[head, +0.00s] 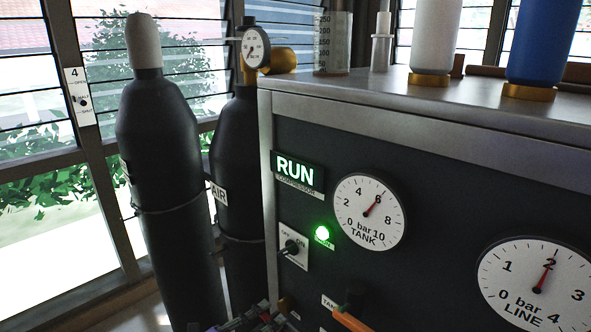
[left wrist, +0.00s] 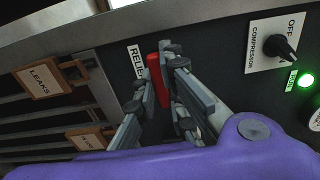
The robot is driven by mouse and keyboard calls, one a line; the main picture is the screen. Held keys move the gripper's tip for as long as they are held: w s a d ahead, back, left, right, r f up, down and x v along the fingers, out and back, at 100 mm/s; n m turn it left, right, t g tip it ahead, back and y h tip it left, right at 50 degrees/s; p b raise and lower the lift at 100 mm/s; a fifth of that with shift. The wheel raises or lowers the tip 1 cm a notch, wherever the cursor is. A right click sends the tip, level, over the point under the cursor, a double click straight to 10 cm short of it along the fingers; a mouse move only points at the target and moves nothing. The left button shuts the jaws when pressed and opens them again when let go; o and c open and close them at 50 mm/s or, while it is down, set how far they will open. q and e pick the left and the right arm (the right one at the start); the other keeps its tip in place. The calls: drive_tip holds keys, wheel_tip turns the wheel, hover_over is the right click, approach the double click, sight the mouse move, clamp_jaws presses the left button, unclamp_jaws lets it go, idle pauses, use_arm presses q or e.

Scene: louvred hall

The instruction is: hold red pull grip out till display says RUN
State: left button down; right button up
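The display (head: 298,172) on the dark panel is lit and reads RUN. In the left wrist view the red pull grip (left wrist: 155,78) stands out beside a partly covered label starting RELI. My left gripper (left wrist: 160,92) has its fingers on either side of the grip and appears shut on it; the exact contact is partly hidden by the fingers. In the head view only the top of my left gripper (head: 258,320) shows at the bottom edge, and the grip is hidden there. My right gripper is not in view.
A green lamp (head: 322,233) glows beside the compressor switch (head: 291,248). The tank gauge (head: 369,212) points near 6, the line gauge (head: 537,284) near 2. An orange handle (head: 352,322) sticks out low. Dark gas cylinders (head: 160,140) stand left of the panel.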

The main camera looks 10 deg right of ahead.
use_arm(q)
drive_tip(key=c, duration=1.7)
unclamp_jaws()
drive_tip(key=shift+a, duration=0.1)
drive_tip(key=shift+c, duration=0.2)
drive_tip(key=v, duration=0.7)
drive_tip(key=shift+p, duration=0.4)
drive_tip(key=v, duration=1.2)
